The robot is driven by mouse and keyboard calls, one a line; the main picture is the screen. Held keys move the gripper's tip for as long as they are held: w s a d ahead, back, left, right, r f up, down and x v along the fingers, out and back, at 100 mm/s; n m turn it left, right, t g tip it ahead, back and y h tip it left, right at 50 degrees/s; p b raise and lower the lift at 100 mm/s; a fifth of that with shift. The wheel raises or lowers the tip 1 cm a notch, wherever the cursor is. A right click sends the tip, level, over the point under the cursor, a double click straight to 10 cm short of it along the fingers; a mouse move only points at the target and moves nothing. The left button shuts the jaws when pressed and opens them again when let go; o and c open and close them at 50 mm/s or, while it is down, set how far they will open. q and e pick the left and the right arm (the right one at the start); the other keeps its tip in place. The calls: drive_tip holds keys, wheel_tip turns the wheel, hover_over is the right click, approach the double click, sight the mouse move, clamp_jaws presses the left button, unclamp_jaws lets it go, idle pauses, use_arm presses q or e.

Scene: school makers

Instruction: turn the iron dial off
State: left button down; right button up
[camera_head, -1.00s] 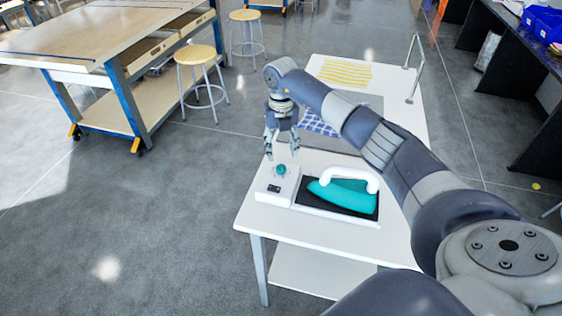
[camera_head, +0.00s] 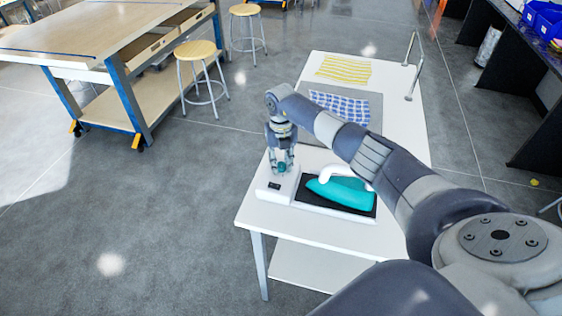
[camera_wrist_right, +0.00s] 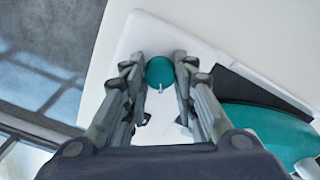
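The teal iron dial (camera_wrist_right: 160,72) is a round knob with a small pale pointer, on the white iron station (camera_head: 277,189). It also shows low between my fingers in the head view (camera_head: 282,168). My right gripper (camera_head: 282,167) points down over it. In the right wrist view, the fingers (camera_wrist_right: 159,75) stand on either side of the dial, with narrow gaps seeming to remain. The teal iron (camera_head: 341,193) with its white handle rests on the black pad (camera_head: 365,210) to the right of the dial. My left gripper is not in view.
The white table (camera_head: 252,211) carries the station. Behind it lie a grey mat (camera_head: 372,102) with a blue checked cloth (camera_head: 339,107) and a yellow striped cloth (camera_head: 343,70). A metal rail (camera_head: 413,76) stands at the right edge. Open floor lies left.

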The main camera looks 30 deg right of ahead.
drive_tip(key=n+b, duration=0.2)
drive_tip(key=shift+f+n+b, duration=0.15)
drive_tip(key=shift+n+b, duration=0.15)
drive_tip(key=shift+b, duration=0.1)
drive_tip(key=n+b, duration=0.3)
drive_tip(key=shift+n, duration=0.3)
drive_tip(key=n+b, duration=0.2)
drive_tip(key=n, duration=0.1)
drive_tip(key=shift+n+b, duration=0.9)
drive_tip(key=shift+n, duration=0.5)
drive_tip(key=shift+r, duration=0.2)
drive_tip(key=o, duration=1.1)
